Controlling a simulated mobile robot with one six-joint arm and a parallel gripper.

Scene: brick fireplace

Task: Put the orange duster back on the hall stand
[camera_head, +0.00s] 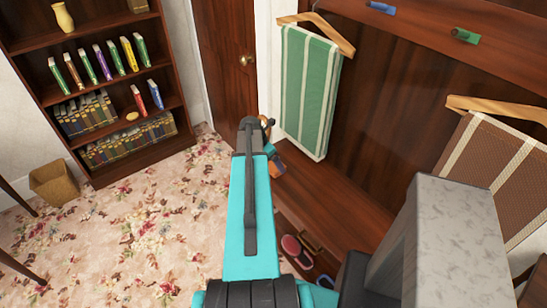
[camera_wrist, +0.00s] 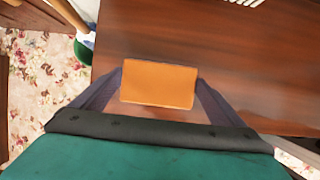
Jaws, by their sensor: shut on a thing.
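The orange duster (camera_wrist: 158,84) shows as an orange block between the two dark fingers of my gripper (camera_wrist: 158,79) in the wrist view. The fingers are shut on its two sides. Behind it is a brown wooden surface, apparently the seat of the hall stand; I cannot tell whether the duster touches it. In the head view the hall stand (camera_head: 385,105) is dark wood, with a tall back panel and a low seat (camera_head: 325,198). My arm reaches over its near left end and mostly hides the gripper there.
A green striped cloth (camera_head: 305,92) and a brown checked cloth (camera_head: 495,165) hang on wooden hangers. A blue peg (camera_head: 382,8) and a green peg (camera_head: 465,36) sit high on the panel. Shoes (camera_head: 296,250) lie below the seat. A bookcase (camera_head: 85,175) and basket (camera_head: 54,182) stand left; floral carpet is open.

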